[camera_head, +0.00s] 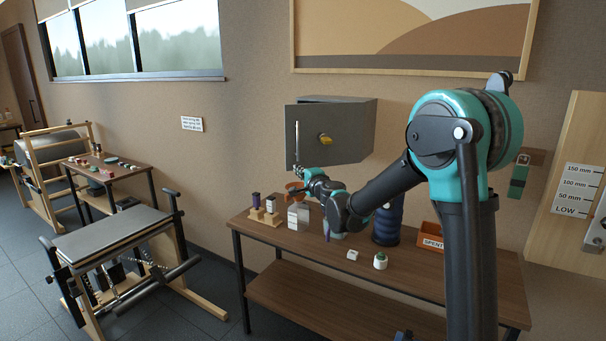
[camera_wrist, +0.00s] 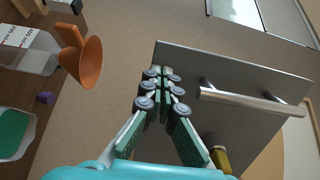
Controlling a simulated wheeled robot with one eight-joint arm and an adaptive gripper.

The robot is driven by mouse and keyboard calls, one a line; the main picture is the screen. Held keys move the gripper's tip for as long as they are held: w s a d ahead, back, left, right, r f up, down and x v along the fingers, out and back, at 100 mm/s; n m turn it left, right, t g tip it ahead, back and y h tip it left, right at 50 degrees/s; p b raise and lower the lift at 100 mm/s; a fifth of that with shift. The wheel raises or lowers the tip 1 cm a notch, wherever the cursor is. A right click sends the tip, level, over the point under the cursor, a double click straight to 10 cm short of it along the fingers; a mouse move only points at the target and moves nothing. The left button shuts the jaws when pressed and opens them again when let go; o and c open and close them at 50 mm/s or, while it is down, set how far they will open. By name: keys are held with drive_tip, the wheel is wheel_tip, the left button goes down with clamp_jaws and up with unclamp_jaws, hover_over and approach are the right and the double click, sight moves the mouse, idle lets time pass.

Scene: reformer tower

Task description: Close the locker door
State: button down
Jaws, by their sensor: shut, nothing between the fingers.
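The grey locker (camera_head: 355,130) hangs on the wall above the bench. Its door (camera_head: 308,128) faces left-front and carries a long bar handle (camera_head: 296,143) and a yellow knob (camera_head: 325,139). My gripper (camera_head: 297,171) is shut and empty, at the door's lower edge. In the wrist view my fingertips (camera_wrist: 164,80) overlap the door's edge; contact is unclear.
The wooden bench (camera_head: 340,262) below holds an orange funnel (camera_head: 294,187), a clear labelled container (camera_head: 298,216), a dark blue jar (camera_head: 388,222), an orange bin (camera_head: 431,238) and small items. A framed picture (camera_head: 410,68) hangs above. Open floor (camera_head: 205,285) lies left of the bench.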

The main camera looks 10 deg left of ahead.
drive_tip(key=w+a+m+t+h, duration=0.2)
drive_tip(key=w+a+m+h, duration=0.3)
drive_tip(key=w+m+h, duration=0.4)
drive_tip(key=w+h, duration=0.5)
drive_tip(key=w, duration=0.5)
drive_tip(key=shift+a+m+t+h, duration=0.15)
drive_tip(key=shift+m+t+h, duration=0.15)
drive_tip(key=shift+m+h, duration=0.1)
